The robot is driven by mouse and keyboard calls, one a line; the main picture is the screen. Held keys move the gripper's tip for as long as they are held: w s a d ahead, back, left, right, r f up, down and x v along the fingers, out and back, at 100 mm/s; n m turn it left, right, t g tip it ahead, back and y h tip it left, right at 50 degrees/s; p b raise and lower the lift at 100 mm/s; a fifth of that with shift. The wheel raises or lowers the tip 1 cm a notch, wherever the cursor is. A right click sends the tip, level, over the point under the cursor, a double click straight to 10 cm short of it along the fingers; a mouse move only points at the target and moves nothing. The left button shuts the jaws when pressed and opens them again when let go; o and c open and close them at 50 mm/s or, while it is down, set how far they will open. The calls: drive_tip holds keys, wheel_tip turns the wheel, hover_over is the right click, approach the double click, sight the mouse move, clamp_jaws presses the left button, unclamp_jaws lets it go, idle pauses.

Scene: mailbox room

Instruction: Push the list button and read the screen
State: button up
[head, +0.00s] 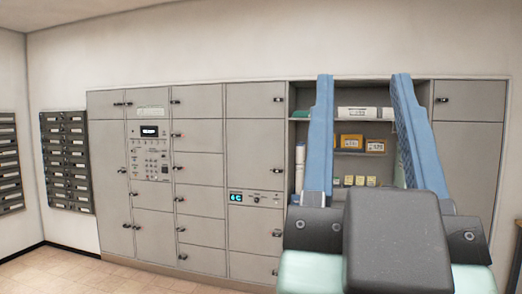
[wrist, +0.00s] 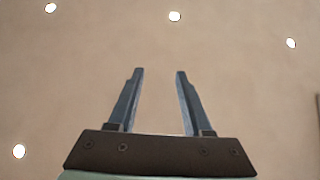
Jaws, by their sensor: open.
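A control panel (head: 151,157) with a dark screen, a keypad and small buttons is set in the grey locker wall, left of centre in the head view. Its screen (head: 149,131) shows small lit text, too small to read. Which button is the list button I cannot tell. A second small display (head: 236,197) on a locker to the right shows light-blue characters that look like "6C". My gripper (head: 360,78) is raised at the right, open and empty, well apart from the panel. The wrist view shows its two fingers (wrist: 159,72) spread with nothing between them.
Grey lockers (head: 199,195) with dark handles fill the wall. An open shelf compartment (head: 340,105) holding boxes is partly hidden behind my gripper. Dark mailboxes (head: 67,160) hang at the left. Tiled floor (head: 60,272) shows clear at lower left. The wrist view faces a plain ceiling (wrist: 230,80) with round lights.

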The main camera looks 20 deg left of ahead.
clamp_jaws()
idle(1.6)
